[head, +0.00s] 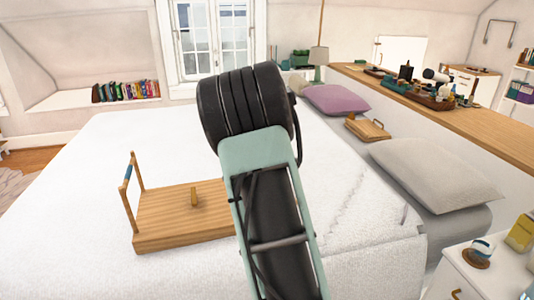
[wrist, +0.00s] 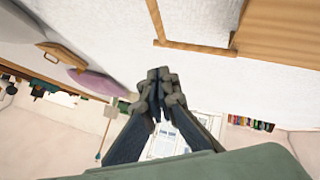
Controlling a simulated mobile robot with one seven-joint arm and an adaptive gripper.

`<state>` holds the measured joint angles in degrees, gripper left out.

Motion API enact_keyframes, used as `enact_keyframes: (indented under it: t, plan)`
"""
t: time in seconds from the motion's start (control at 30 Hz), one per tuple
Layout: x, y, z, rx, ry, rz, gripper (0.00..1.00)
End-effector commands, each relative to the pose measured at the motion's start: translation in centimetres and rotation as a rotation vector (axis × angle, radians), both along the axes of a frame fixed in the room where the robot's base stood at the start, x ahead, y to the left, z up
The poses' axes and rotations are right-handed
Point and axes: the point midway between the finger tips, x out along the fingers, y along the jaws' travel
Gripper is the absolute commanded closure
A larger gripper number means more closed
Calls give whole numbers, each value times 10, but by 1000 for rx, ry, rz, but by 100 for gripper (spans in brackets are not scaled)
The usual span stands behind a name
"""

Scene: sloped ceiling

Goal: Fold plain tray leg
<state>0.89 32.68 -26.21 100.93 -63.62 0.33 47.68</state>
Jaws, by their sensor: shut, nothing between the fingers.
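A wooden tray (head: 170,220) lies on the bed. At its left end a U-shaped leg with a blue band (head: 130,185) stands up. My arm covers the tray's right end in the head view. In the wrist view, which is turned upside down, part of the tray (wrist: 285,30) shows at top right. A plain wooden U-shaped leg (wrist: 197,45) sticks out from its side, with no blue band visible. My gripper (wrist: 160,78) is shut and empty. In the wrist picture its tips appear just below the leg's crossbar, and I cannot tell whether they touch. The head view hides the gripper behind my arm.
A small wooden piece with a handle (head: 367,127) lies between the purple pillow (head: 336,99) and the grey pillow (head: 435,172). A white nightstand (head: 470,270) is at lower right. A long wooden counter (head: 470,118) runs behind the bed. The bed's left side is clear.

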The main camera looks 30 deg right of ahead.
Motion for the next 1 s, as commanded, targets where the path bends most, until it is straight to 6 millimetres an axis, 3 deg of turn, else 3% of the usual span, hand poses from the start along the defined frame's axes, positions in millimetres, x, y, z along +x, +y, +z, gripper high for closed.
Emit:
enact_keyframes:
  t: [0.4, 0.77, 1.0]
  plan:
    - [-8, -30, -20, 241, -49, -8, 100]
    - [-11, -43, -49, 416, -89, -6, 100]
    - [-11, -46, -67, 420, -86, -1, 100]
